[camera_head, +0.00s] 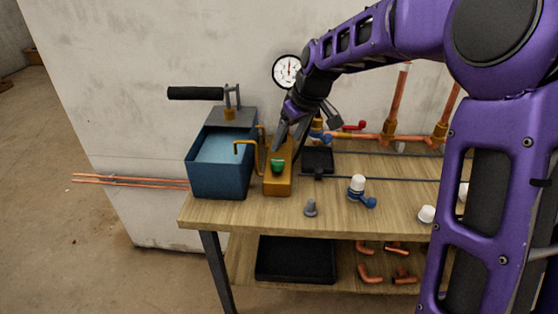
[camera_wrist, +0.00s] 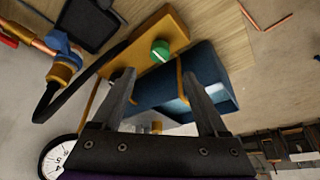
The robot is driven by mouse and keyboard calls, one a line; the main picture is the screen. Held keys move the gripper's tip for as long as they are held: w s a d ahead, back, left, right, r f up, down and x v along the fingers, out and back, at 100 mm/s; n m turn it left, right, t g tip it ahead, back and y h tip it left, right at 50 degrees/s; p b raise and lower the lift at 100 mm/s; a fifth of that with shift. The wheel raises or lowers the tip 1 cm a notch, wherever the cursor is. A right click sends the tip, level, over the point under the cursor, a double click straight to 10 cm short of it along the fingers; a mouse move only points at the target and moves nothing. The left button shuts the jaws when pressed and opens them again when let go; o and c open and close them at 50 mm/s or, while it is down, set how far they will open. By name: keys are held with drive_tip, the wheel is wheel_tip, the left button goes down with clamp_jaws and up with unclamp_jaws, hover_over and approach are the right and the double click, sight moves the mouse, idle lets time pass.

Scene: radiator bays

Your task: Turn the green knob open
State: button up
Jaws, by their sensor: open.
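The green knob (camera_head: 278,166) sits on the front part of a yellow-orange block (camera_head: 279,185) on the workbench, just right of the blue water tank. In the wrist view the green knob (camera_wrist: 160,49) is ahead of the fingers on the yellow block (camera_wrist: 127,58), with a pale mark on its face. My gripper (camera_wrist: 160,88) is open, its two fingers spread apart with nothing between them. In the head view my gripper (camera_head: 287,140) is just behind the knob, close to the block. I see no contact between fingers and knob.
The blue tank (camera_head: 222,182) with a black pump handle (camera_head: 197,93) stands left of the block. A round gauge (camera_head: 287,71) is behind. A black tray (camera_head: 318,158), a blue-and-white valve (camera_head: 358,187) and a grey plug (camera_head: 311,207) lie right. The bench front (camera_head: 240,213) is clear.

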sight(278, 160)
drive_tip(key=b+x, duration=0.1)
drive_tip(key=x, duration=0.8)
drive_tip(key=shift+w+f, duration=0.1)
clamp_jaws()
